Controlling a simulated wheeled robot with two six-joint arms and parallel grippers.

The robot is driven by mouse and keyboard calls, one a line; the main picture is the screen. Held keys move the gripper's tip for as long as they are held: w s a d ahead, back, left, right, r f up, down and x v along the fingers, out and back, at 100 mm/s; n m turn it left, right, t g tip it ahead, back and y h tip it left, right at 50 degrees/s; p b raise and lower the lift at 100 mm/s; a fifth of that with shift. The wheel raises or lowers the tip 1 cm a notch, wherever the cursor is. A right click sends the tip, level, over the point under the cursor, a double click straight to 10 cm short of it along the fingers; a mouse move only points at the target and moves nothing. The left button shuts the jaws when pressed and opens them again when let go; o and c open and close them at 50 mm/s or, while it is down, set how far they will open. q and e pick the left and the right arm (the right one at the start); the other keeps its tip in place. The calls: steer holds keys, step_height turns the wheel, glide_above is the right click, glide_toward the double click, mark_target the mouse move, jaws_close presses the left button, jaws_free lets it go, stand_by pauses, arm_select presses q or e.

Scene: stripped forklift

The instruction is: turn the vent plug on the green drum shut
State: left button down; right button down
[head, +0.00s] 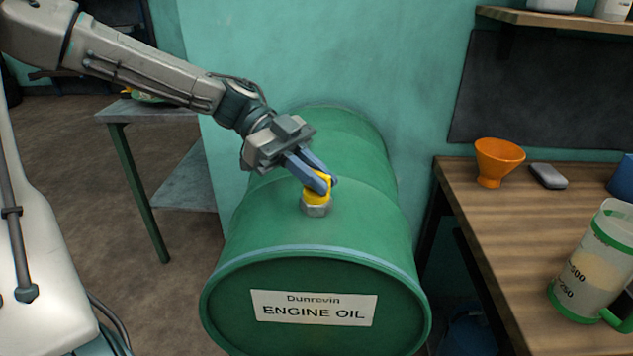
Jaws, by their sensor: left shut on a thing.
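The green drum (300,235) lies on its side with its labelled round end facing me. The label reads "Dunrevin ENGINE OIL". On top of the drum is a yellow vent plug (315,197), seated at a silver metal collar (317,209). My left gripper (318,184) comes in from the upper left, tilted downward. Its blue-grey fingers are shut on the yellow plug and hide part of it. I cannot tell how far the plug is turned. My right gripper is not in view.
A wooden bench (520,240) stands to the right, with an orange funnel (497,160), a grey block (548,175) and a measuring jug (598,265). A shelf (560,20) is above. A grey table (150,112) stands at the left behind my arm. The green wall is close behind the drum.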

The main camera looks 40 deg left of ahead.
arm_select(q)
steer(key=m+g, duration=0.2)
steer(key=shift+w+m+g+y, duration=0.1)
steer(key=shift+m+g+y, duration=0.2)
steer(key=shift+g, duration=0.1)
steer(key=shift+r+m+g+y+b, duration=0.15)
steer(key=shift+m+g+y+b, duration=0.15)
steer(key=shift+m+g, duration=0.9)
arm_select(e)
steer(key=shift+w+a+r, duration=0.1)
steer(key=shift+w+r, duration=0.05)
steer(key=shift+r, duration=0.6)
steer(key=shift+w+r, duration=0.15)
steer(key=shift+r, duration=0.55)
arm_select(q)
steer(key=shift+g, duration=0.3)
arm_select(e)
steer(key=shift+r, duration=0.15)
arm_select(q)
steer(key=c, duration=1.5)
jaws_free()
